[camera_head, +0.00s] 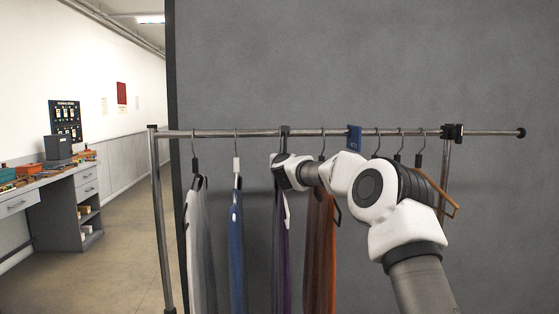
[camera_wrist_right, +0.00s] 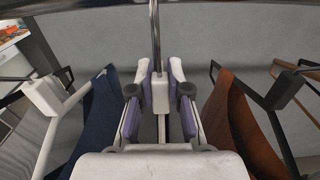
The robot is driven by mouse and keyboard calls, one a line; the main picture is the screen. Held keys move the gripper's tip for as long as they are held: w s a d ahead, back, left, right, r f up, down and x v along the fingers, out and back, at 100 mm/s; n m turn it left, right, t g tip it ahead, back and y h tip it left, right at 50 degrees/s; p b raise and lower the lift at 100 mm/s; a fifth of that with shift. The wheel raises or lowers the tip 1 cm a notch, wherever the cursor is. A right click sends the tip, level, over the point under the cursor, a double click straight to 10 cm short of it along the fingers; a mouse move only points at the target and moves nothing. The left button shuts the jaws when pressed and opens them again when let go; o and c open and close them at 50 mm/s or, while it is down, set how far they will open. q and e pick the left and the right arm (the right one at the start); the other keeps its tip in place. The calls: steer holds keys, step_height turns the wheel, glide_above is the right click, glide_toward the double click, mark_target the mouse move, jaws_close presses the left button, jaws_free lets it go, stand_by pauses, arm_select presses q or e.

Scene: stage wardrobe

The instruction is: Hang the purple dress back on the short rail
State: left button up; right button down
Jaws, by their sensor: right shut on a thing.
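The purple dress (camera_head: 281,240) hangs below the metal rail (camera_head: 220,133), between a blue garment and a rust one. My right gripper (camera_head: 279,170) reaches in from the right, just under the rail. It is shut on the dress's hanger. In the right wrist view, the fingers (camera_wrist_right: 160,98) close on the pale block of the hanger (camera_wrist_right: 160,92), with its metal hook stem rising above. The hook's top is cut off there, and I cannot tell whether it rests on the rail. My left gripper is not in view.
A grey-white garment (camera_head: 200,250), the blue garment (camera_head: 237,250) and the rust garment (camera_head: 320,250) hang nearby. A blue tag (camera_head: 354,138) and a black clamp (camera_head: 452,132) sit on the rail. The rail is bare right of the clamp. A workbench (camera_head: 75,190) stands far left.

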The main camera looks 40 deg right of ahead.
steer(key=shift+r, duration=0.1)
steer(key=c, duration=1)
jaws_free()
steer(key=shift+c, duration=0.2)
steer(key=shift+s, duration=0.1)
steer(key=shift+s+a, duration=0.2)
steer(key=shift+a, duration=0.05)
steer(key=v, duration=1.1)
steer(key=shift+s+a, duration=0.1)
steer(key=shift+s, duration=0.1)
